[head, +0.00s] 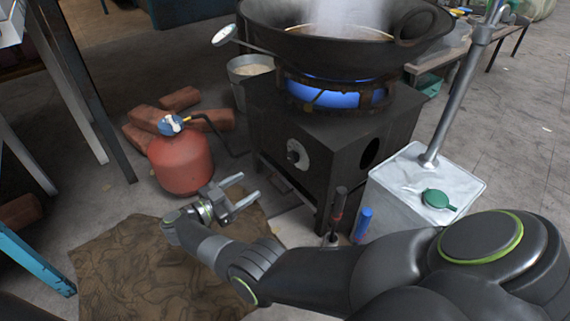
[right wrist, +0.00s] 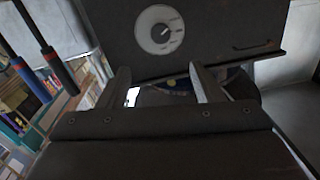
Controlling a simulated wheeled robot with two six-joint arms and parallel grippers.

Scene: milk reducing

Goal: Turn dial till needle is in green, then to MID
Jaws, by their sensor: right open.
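The dial (head: 296,154) is on the front face of the dark burner stove (head: 335,135). In the right wrist view the dial (right wrist: 160,30) has a pale round plate and a dark knob with a light pointer mark, angled to the upper right. A round thermometer gauge (head: 225,35) sits at the wok's left rim with its stem reaching into the wok; its needle is too small to read. My right gripper (head: 248,188) is open and empty, in front of and below the dial, apart from it. My left gripper is out of view.
A steaming black wok (head: 345,48) stands over a blue flame. A red gas cylinder (head: 181,162) with a hose and bricks (head: 180,98) are at left. A white container (head: 405,190) with a green lid stands right of the stove, beside upright tool handles (head: 338,205). A brown cloth (head: 150,260) covers the floor.

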